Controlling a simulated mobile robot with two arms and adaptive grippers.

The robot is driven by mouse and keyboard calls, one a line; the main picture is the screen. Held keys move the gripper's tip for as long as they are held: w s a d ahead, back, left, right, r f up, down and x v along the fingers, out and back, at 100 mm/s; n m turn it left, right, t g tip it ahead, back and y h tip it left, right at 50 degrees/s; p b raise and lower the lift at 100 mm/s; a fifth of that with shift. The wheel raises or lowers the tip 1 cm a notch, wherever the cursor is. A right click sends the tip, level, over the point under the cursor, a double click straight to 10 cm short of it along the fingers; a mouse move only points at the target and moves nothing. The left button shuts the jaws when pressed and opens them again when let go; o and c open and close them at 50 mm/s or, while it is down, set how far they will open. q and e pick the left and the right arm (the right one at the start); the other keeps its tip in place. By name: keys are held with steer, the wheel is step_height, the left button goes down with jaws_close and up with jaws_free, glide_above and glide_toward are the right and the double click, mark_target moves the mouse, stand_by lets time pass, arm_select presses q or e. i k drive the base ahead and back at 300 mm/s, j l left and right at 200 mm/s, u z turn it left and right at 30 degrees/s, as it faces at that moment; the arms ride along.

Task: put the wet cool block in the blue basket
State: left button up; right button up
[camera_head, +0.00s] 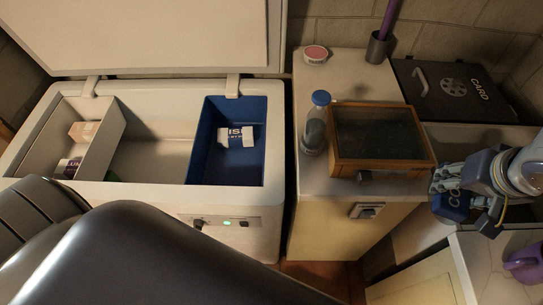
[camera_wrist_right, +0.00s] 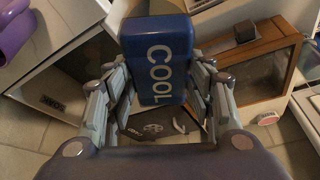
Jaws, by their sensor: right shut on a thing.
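In the head view the gripper (camera_head: 468,197) and the block (camera_head: 452,208) are at the right edge, right of the wooden box. Whether the block is wet cannot be told. The blue basket (camera_head: 197,150) sits at the right inside the open chest freezer, far left of the gripper, with a white-and-blue carton (camera_head: 236,137) in it. My left gripper is not in view.
The freezer (camera_head: 235,205) has its lid (camera_head: 150,35) raised; a pink-white carton (camera_head: 84,131) and a tub (camera_head: 68,168) lie in its left compartment. Between freezer and gripper, a cabinet bears a bottle (camera_head: 315,125), a glass-topped wooden box (camera_head: 382,174) and a pink-lidded tub (camera_head: 315,54).

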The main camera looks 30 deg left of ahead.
mark_target(233, 168)
steer(key=j+z, duration=0.1)
steer(key=z, duration=0.35)
steer(key=k+z, duration=0.1)
steer(key=z, duration=0.35)
steer(key=k+z, duration=0.1)
steer(key=z, duration=0.4)
steer(key=k+z, duration=0.1)
steer(key=z, duration=0.35)
steer(key=k+j+z, duration=0.1)
steer(key=z, duration=0.35)
steer(key=k+z, duration=0.15)
steer(key=z, duration=0.25)
steer(key=k+z, duration=0.1)
steer(key=z, duration=0.35)
steer(key=k+j+u, duration=0.15)
steer(key=k, duration=0.15)
steer(key=u, duration=0.5)
steer(key=j+u, duration=0.1)
steer(key=u, duration=0.4)
steer(key=k+j+u, duration=0.1)
steer(key=u, duration=0.85)
steer(key=j+u, duration=0.15)
steer(key=u, duration=0.85)
steer(key=j+u, duration=0.15)
steer(key=u, duration=0.8)
steer(key=i, duration=0.05)
